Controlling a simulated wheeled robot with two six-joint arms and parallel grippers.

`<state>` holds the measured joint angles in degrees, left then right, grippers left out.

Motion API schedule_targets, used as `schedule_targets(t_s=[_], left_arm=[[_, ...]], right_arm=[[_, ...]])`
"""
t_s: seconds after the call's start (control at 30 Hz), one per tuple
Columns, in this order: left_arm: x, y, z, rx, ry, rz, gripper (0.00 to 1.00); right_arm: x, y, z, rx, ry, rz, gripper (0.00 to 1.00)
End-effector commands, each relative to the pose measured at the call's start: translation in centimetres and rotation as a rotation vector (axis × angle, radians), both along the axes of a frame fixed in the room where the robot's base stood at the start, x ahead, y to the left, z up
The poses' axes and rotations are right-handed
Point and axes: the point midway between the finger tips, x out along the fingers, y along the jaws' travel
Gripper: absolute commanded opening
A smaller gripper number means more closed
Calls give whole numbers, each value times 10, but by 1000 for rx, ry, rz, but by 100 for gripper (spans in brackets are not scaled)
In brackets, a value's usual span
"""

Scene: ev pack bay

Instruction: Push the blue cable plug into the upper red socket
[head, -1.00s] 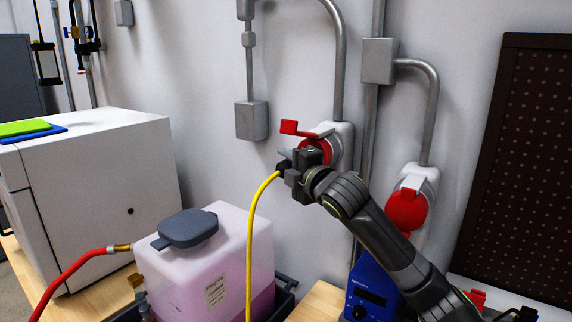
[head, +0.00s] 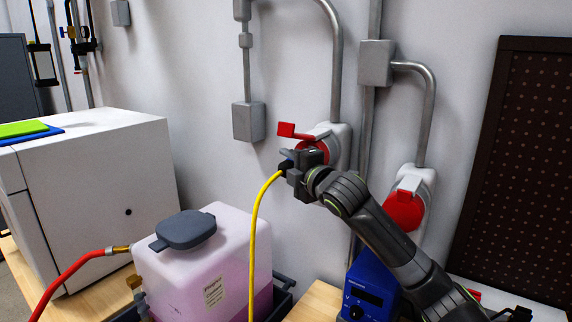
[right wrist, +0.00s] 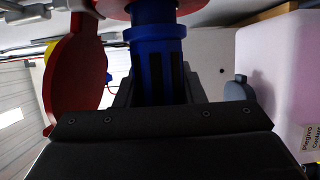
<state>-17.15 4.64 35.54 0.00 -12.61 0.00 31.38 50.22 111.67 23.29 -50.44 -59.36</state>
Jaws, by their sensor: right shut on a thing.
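The upper red socket (head: 325,149) is on the wall in a white housing, its red lid (head: 294,131) swung open to the left. My right gripper (head: 302,168) is just in front of it and hides part of its face. The gripper is shut on the blue cable plug, which shows large in the right wrist view (right wrist: 155,60). The plug points at the red socket face (right wrist: 115,8) at the top of that view. I cannot tell how far its tip is inside. The yellow cable (head: 252,230) hangs down from the plug. My left gripper is not in view.
A second red socket (head: 404,210), lid closed, is on the wall lower right. A pale tank (head: 215,260) with pink liquid stands below left of the gripper. A blue device (head: 372,290) stands under my right arm. Grey conduits run up the wall.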

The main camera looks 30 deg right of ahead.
Motion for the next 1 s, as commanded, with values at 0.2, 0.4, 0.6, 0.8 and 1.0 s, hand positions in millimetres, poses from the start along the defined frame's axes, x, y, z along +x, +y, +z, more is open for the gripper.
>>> schedule_targets(t_s=[0.2, 0.4, 0.6, 0.8, 1.0], left_arm=[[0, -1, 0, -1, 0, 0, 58], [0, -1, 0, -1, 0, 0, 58], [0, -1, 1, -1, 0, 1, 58], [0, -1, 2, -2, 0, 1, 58], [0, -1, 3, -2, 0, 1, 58]], right_arm=[[0, 0, 0, 0, -2, 1, 0], [0, -1, 0, 0, -1, 1, 0], [2, -4, 1, 0, -1, 2, 0], [4, -8, 0, 0, 0, 2, 0], [5, -11, 1, -1, -1, 2, 0]])
